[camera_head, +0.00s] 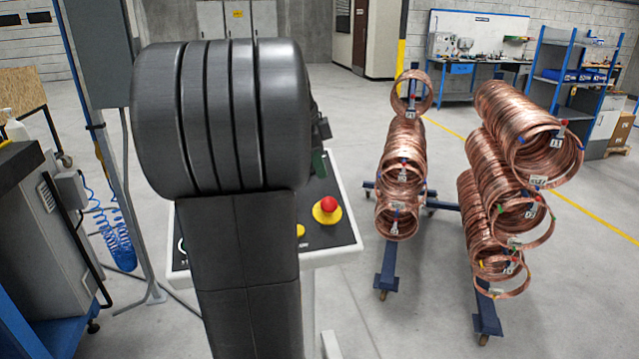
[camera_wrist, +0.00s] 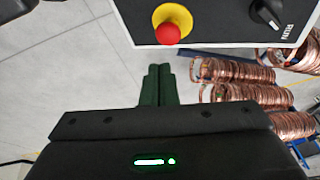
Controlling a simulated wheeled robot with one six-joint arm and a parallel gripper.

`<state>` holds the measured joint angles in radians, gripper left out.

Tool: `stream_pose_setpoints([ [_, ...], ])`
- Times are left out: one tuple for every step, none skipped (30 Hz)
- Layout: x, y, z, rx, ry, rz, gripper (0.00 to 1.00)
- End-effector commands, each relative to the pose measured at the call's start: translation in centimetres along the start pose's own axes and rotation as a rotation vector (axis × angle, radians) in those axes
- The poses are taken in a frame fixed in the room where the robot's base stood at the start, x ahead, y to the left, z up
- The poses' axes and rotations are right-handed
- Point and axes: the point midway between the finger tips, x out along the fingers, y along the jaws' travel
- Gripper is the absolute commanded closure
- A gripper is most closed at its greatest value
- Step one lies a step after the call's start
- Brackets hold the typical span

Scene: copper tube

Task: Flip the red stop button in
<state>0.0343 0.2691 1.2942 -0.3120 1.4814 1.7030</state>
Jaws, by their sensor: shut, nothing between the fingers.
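The red stop button (camera_head: 328,204) sits on a yellow round base on the black top of a white-edged control panel (camera_head: 338,237). In the wrist view the red button (camera_wrist: 168,33) and its yellow base show near the top, on the panel's edge side. My gripper (camera_wrist: 156,70) is shut and empty, its dark green fingers together, pointing toward the button with a gap in the picture between tips and button. In the head view my arm hides most of the panel's left part; a small dark green part of the gripper shows beside the arm.
A rotary knob (camera_wrist: 268,13) marked RUN is on the panel. A second yellow piece (camera_head: 300,231) is partly hidden by my arm. Copper coils (camera_head: 403,150) hang on blue wheeled racks to the right. Open grey floor lies between panel and racks.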

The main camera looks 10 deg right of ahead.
Motion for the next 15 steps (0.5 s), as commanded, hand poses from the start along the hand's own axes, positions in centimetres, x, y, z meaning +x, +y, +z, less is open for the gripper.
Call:
stream_pose_setpoints([
  [-1.1,-0.1,0.1,0.0,0.0,-0.005,1.0],
  [-1.8,-0.1,0.1,0.0,0.0,-0.004,1.0],
  [-2.6,-0.1,0.1,0.0,0.0,-0.004,1.0],
  [-3.1,-0.1,0.0,0.0,0.0,-0.005,1.0],
  [-3.6,-0.1,0.0,0.0,0.0,-0.003,1.0],
  [-4.2,-0.1,0.0,0.0,0.0,-0.004,1.0],
  [-4.6,-0.1,0.0,0.0,0.001,-0.003,1.0],
  [-4.9,-0.1,0.0,0.0,0.001,-0.002,1.0],
  [-5.3,-0.1,0.0,0.0,0.001,-0.003,1.0],
  [-5.5,-0.1,0.0,0.0,0.001,-0.002,1.0],
  [-5.7,-0.1,0.0,0.0,0.001,-0.001,1.0],
  [-5.9,-0.1,0.0,0.0,0.001,-0.001,1.0],
  [-6.0,-0.1,0.0,0.0,0.001,-0.001,1.0],
  [-6.1,-0.1,0.0,0.0,0.001,-0.002,1.0],
  [-6.1,-0.1,0.0,0.0,0.001,-0.002,1.0],
])
